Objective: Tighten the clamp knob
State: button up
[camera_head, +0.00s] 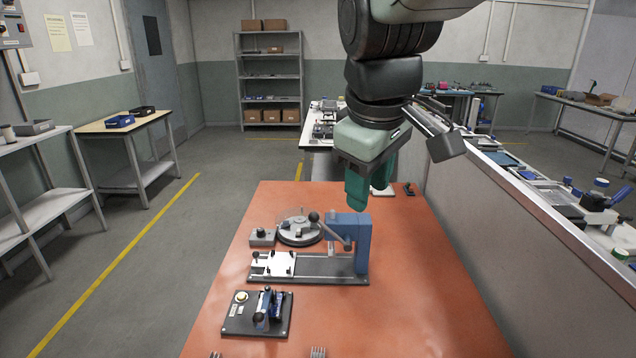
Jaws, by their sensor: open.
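My gripper (355,195) points down above the orange table, over and behind the blue press post. Its teal jaws are open and appear empty; the gap is hard to see from this side. A dark plate (238,325) at the table's front left carries a small blue and black clamp-like device (267,308) and a pale round button. Behind it, a blue press (361,245) has a lever ending in a dark ball knob (313,217). A small grey box (262,237) with a dark knob sits further back. I cannot tell which part is the clamp knob.
A round grey turntable-like device (299,228) stands beside the grey box. A white plate (273,264) lies on the press base. Fork-like metal tips (317,352) show at the front edge. The table's right front (420,310) is clear; a low wall (520,255) runs along its right.

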jog(key=w+a+f+n+g, duration=0.1)
jog(key=w+a+f+n, duration=0.55)
jog(key=w, duration=0.35)
jog(key=n+g, duration=0.3)
jog(key=n, duration=0.8)
send_over(267, 287)
notch_tip(267, 287, down, 20)
notch_tip(267, 287, down, 9)
jog(key=shift+w+f, duration=0.1)
jog(key=shift+f, duration=0.85)
